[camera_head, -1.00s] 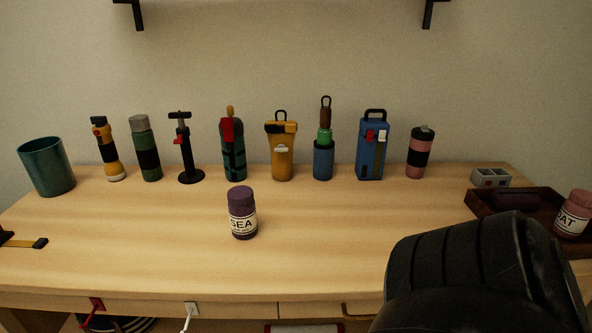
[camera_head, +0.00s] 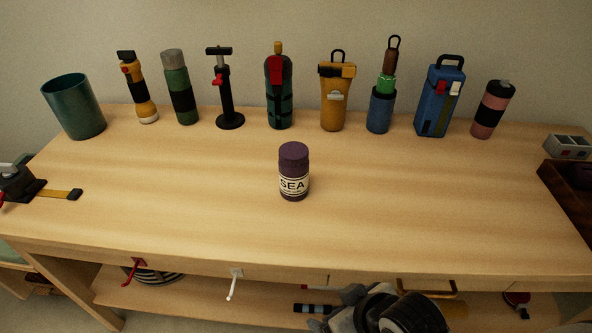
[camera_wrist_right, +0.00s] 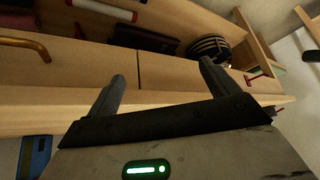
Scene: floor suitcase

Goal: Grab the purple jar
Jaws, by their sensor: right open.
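The purple jar (camera_head: 293,172) stands upright on the wooden table, near its middle. It has a dark lid and a white label reading "SEA". My right gripper (camera_head: 328,308) is at the bottom of the head view, in front of the table's front edge and well short of the jar. In the right wrist view this gripper (camera_wrist_right: 162,72) is open and empty, facing the drawer fronts and lower shelf; the jar is not visible there. My left gripper is not in view.
A teal cup (camera_head: 74,107), flashlight (camera_head: 140,90), pump (camera_head: 226,92), blue box (camera_head: 439,97) and several bottles line the table's back. A tape measure (camera_head: 22,185) lies left; a dark tray (camera_head: 568,190) sits right. Hooks (camera_head: 235,283) project at the front. The tabletop around the jar is clear.

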